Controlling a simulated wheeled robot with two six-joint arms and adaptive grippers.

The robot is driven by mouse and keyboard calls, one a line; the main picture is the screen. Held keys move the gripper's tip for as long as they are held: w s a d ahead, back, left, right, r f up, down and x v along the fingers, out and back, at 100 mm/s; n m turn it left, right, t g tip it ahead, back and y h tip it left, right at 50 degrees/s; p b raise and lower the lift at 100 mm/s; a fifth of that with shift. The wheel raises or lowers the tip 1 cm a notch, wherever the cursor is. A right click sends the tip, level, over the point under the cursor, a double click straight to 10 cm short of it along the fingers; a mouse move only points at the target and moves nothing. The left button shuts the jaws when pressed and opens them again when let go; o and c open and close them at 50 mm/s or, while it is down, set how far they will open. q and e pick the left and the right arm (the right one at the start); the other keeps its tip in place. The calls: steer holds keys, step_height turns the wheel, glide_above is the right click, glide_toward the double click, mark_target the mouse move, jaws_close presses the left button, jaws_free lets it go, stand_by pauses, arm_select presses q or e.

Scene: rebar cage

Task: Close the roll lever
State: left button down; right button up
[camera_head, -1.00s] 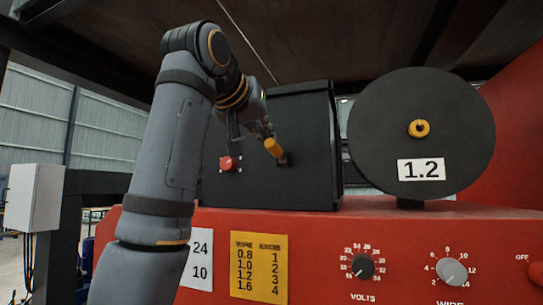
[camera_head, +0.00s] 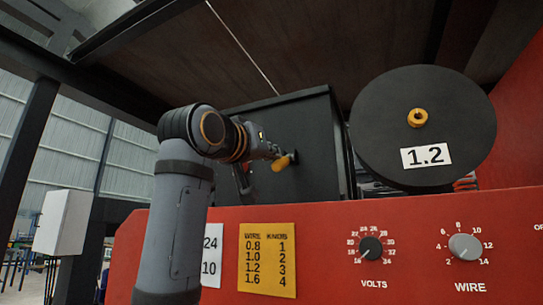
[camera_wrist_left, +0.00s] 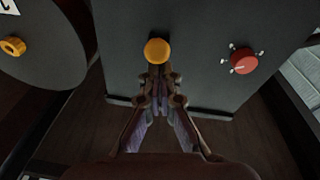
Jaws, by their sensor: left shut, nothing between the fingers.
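The roll lever, with a yellow grip (camera_head: 281,163), sticks out from the front of the black box (camera_head: 318,130). In the head view its grip points left and slightly down from its pivot. My left gripper (camera_head: 273,152) is right at the lever, its fingers together and empty. In the left wrist view the round yellow lever end (camera_wrist_left: 157,50) lies just beyond the shut fingertips (camera_wrist_left: 160,76). I cannot tell whether they touch it. My right gripper is not in view.
A red knob (camera_wrist_left: 243,61) sits on the box beside the lever in the wrist view; my arm hides it in the head view. A black wire spool (camera_head: 440,110) marked 1.2 stands to the right. Below is a red panel with a volts knob (camera_head: 371,247) and wire knob (camera_head: 465,247).

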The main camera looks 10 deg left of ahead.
arm_select(q)
steer(key=shift+s+f, duration=0.1)
steer(key=shift+f, duration=0.2)
stand_by(0.4)
steer(key=v, duration=1.2)
steer(key=shift+r, duration=0.15)
steer(key=shift+s, duration=0.1)
